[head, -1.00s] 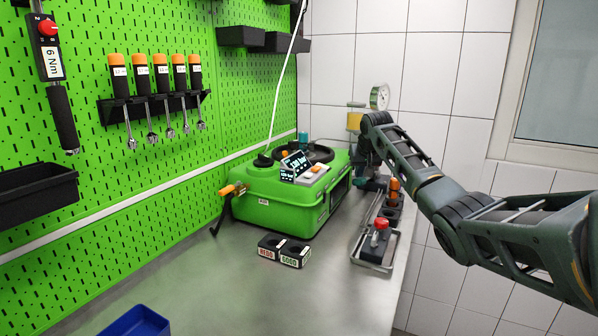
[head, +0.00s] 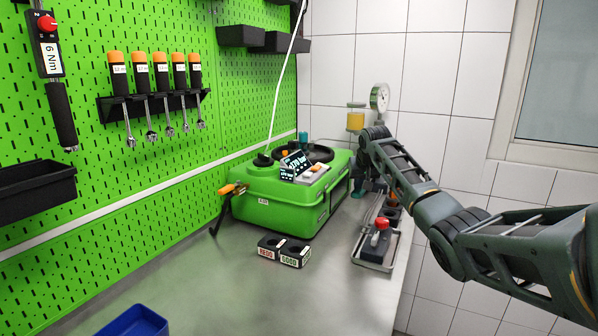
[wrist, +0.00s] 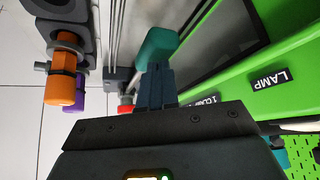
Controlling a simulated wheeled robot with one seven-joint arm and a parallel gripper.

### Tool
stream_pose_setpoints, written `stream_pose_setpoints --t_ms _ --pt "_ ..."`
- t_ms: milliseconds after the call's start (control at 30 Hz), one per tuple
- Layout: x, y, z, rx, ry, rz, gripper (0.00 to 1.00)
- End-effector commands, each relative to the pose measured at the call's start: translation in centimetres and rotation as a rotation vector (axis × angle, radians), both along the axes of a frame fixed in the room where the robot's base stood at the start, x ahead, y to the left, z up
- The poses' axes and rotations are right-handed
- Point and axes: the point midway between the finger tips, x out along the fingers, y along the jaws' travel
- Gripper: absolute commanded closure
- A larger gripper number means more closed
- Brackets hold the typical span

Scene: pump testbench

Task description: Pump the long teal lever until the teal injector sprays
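The teal lever (wrist: 158,46) shows its teal end just beyond my fingertips in the wrist view. My gripper (wrist: 156,80) has its dark blue fingers close together against that end and appears shut on it. In the head view my arm hides most of the gripper, and a bit of teal (head: 357,187) shows beside the right side of the green tester (head: 285,215). A small teal part (head: 303,137) stands behind the tester's top, but I cannot tell whether it is the teal injector. No spray is visible. The tester's display (head: 296,162) is lit and seems to read about 170 bar.
A dial gauge (head: 380,97) and a yellow jar (head: 356,117) stand at the back. A tray (head: 371,266) with a red-knobbed part is at the right edge. In the wrist view, orange (wrist: 63,78) and purple (wrist: 80,95) parts are close left.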

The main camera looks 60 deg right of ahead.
Motion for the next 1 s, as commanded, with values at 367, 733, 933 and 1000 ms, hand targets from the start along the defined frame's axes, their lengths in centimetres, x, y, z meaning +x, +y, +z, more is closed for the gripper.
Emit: stream_pose_setpoints --t_ms 367,733,933,1000 --pt "0.1 -0.3 3.0 0.0 0.0 0.0 1.0" --pt "0.1 -0.5 4.3 0.001 0.001 0.0 1.0" --pt "0.1 -0.5 4.3 0.0 0.0 0.0 1.0" --pt "0.1 -0.5 4.3 0.0 0.0 0.0 1.0"
